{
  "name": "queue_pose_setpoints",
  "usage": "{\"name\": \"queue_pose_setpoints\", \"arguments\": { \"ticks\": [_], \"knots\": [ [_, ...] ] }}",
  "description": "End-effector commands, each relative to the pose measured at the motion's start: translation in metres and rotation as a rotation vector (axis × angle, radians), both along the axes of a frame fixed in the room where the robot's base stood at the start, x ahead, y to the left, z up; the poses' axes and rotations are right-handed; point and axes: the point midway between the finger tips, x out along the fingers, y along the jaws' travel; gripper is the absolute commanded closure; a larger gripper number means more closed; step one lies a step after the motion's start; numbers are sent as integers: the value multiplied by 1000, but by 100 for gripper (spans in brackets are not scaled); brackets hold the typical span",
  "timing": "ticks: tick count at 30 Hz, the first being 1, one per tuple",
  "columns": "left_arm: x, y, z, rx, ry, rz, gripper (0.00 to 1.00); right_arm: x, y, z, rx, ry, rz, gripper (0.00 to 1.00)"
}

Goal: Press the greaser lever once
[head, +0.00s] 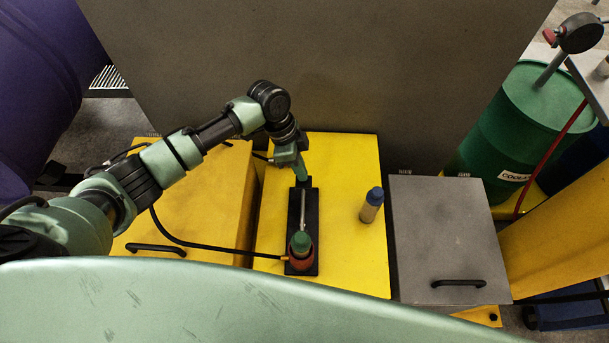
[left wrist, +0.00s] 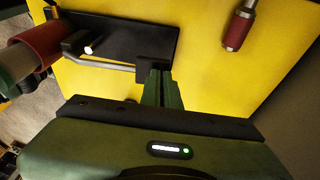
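The greaser (head: 301,250) stands on a black base plate on a yellow cabinet top, with a red body and a green top. Its grey lever (head: 303,212) runs from the body toward the far end of the plate. In the left wrist view the lever (left wrist: 110,66) ends in a dark grip (left wrist: 154,68). My left gripper (head: 302,180) is over that far end, pointing down. In the left wrist view its green fingers (left wrist: 161,88) are together, tips at the dark grip; I cannot tell whether they touch it. My right gripper is not in view.
A black hose (head: 205,245) runs left from the greaser. A grey lidded box (head: 445,235) and a green drum (head: 515,130) are to the right. A grey panel (head: 320,65) rises behind.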

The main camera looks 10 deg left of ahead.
Motion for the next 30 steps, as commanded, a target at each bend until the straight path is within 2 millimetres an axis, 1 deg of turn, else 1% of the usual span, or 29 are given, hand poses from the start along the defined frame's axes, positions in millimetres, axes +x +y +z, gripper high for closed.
{"name": "queue_pose_setpoints", "arguments": {
  "ticks": [1, 3, 6, 9, 13, 30],
  "knots": [
    [2, 5, 8, 4, -5, 2, 100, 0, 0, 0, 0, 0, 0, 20],
    [2, 8, 20, 3, -5, 2, 100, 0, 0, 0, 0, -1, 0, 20],
    [3, 11, 33, 1, -6, 2, 100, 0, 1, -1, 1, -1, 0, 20],
    [4, 13, 40, 0, -6, 2, 100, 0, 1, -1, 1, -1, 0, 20],
    [4, 13, 44, -1, -5, 1, 100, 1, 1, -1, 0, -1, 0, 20],
    [4, 12, 44, -3, -7, 1, 100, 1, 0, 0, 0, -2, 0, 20]
  ]
}}
